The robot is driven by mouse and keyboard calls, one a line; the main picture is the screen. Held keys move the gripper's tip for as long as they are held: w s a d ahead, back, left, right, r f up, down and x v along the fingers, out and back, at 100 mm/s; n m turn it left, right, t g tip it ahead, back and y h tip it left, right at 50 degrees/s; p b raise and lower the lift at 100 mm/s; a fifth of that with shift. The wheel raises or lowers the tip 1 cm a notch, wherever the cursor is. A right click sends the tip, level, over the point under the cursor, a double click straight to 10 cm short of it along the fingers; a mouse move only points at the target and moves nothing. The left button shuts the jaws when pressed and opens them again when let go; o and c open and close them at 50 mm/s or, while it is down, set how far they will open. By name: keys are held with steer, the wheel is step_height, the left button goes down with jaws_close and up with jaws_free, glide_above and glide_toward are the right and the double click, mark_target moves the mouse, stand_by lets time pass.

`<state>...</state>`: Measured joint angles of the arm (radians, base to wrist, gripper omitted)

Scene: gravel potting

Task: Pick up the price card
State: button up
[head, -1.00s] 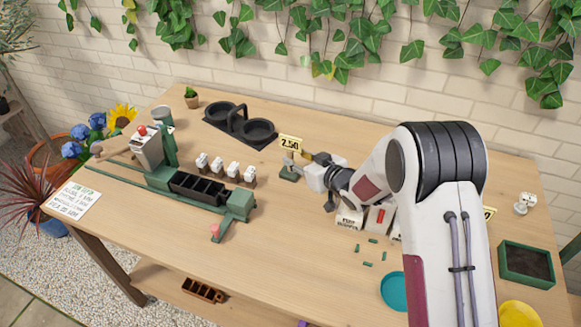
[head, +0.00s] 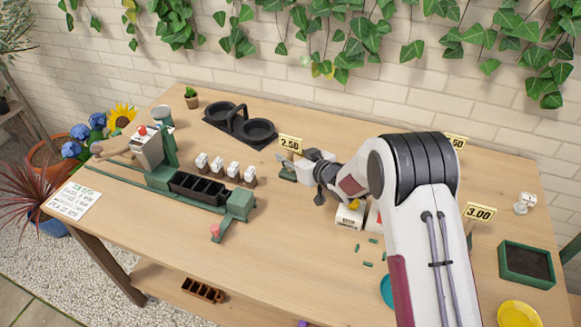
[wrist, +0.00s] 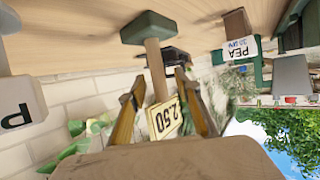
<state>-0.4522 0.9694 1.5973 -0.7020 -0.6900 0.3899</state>
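A price card reading 2.50 (head: 290,143) stands upright in the middle of the table, on a green base partly behind my gripper (head: 290,162). In the wrist view, the card (wrist: 165,119) appears upside down, with its wooden stem (wrist: 157,72) rising from the green base (wrist: 149,28). My gripper (wrist: 160,82) is open, with one finger on each side of the card and stem. Gaps show between the fingers and the card. I cannot tell how deep the card sits between them.
Other price cards, one reading 3.00 (head: 479,211) and one partly hidden (head: 456,141), stand at the right. A black double-pot holder (head: 241,127) is at the back. Labelled white boxes (head: 349,216) stand below my wrist. A green press (head: 200,190) is at the left.

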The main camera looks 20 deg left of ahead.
mark_target(290, 137)
steer(key=shift+c, duration=0.5)
jaws_close()
steer(key=shift+r, duration=0.2)
steer(key=shift+r, duration=4.85)
